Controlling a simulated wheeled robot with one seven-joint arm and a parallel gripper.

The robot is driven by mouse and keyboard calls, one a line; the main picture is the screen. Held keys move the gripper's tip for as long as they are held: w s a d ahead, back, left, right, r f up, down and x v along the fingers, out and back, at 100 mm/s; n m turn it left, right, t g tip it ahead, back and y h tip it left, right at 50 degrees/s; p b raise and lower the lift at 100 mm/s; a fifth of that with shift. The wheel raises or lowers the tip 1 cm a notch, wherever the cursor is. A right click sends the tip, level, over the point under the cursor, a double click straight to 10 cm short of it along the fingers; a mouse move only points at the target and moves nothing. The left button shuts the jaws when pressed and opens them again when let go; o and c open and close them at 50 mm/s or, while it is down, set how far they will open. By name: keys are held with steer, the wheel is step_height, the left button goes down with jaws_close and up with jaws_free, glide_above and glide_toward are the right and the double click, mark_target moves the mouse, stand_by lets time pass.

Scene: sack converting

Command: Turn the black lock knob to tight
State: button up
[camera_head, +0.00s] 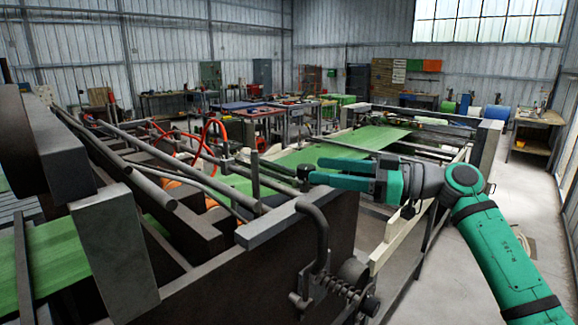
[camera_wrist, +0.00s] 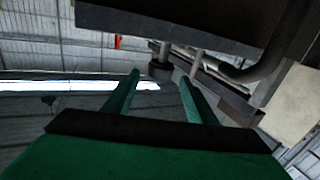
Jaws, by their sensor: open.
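A small black knob (camera_head: 304,173) sits on a short upright post at the machine's side frame in the head view. In the wrist view a dark round knob (camera_wrist: 160,70) shows just beyond my fingertips, between their lines. My gripper (camera_head: 316,171) is green and lies almost level, pointing left with its tips close to the knob. Its two fingers (camera_wrist: 160,78) are apart in the wrist view with nothing held between them. I cannot tell whether a finger touches the knob. No mark of the knob's turn position is readable.
A dark side plate (camera_head: 270,265) with a bent handle (camera_head: 318,235) and a spring (camera_head: 345,288) stands in front of the knob. Green sheet material (camera_head: 345,145) runs through the machine behind. Grey rails and bars lie to the left. Open floor (camera_head: 525,200) is at right.

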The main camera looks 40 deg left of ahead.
steer(key=x, duration=0.8)
steer(key=shift+a, duration=0.35)
steer(key=shift+s, duration=0.1)
steer(key=c, duration=1.1)
